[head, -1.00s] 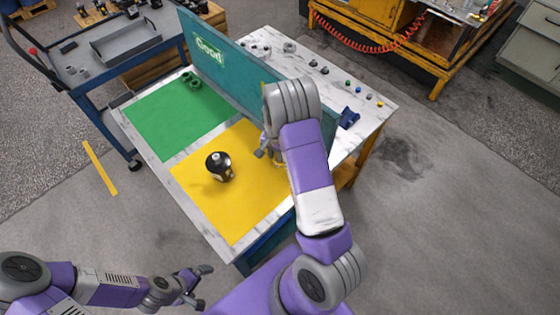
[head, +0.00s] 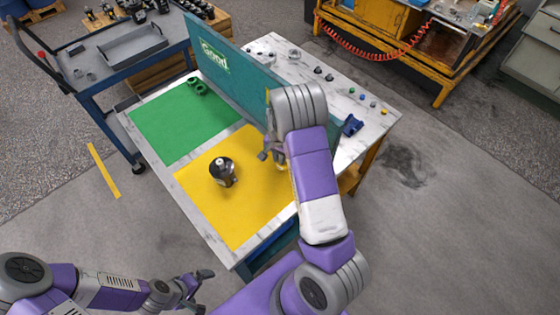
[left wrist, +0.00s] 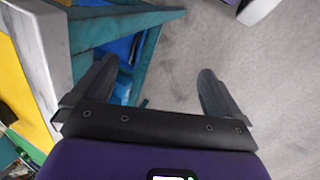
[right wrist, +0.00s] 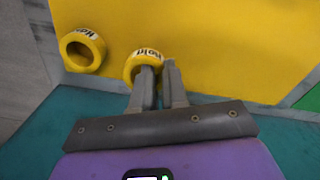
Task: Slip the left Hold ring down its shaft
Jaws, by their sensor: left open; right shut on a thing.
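Two yellow rings lettered "Hold" show in the right wrist view, by the yellow mat's edge. One ring (right wrist: 82,50) stands free at the left. My right gripper (right wrist: 160,68) is shut on the wall of the other ring (right wrist: 133,68); I cannot tell whether that ring is off the mat. A dark motor with a silver top (head: 222,172) stands on the yellow mat (head: 240,220), left of my right gripper (head: 272,152) in the head view. I cannot make out its shafts. My left gripper (head: 202,290) is open and empty, off the table's near side.
A teal panel marked "Good" (head: 225,65) stands along the table behind the mats. A green mat (head: 165,130) with green rings (head: 197,86) lies at the left. Small parts and a blue block (head: 352,125) lie behind the panel. The left wrist view shows floor (left wrist: 170,75) between the fingers.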

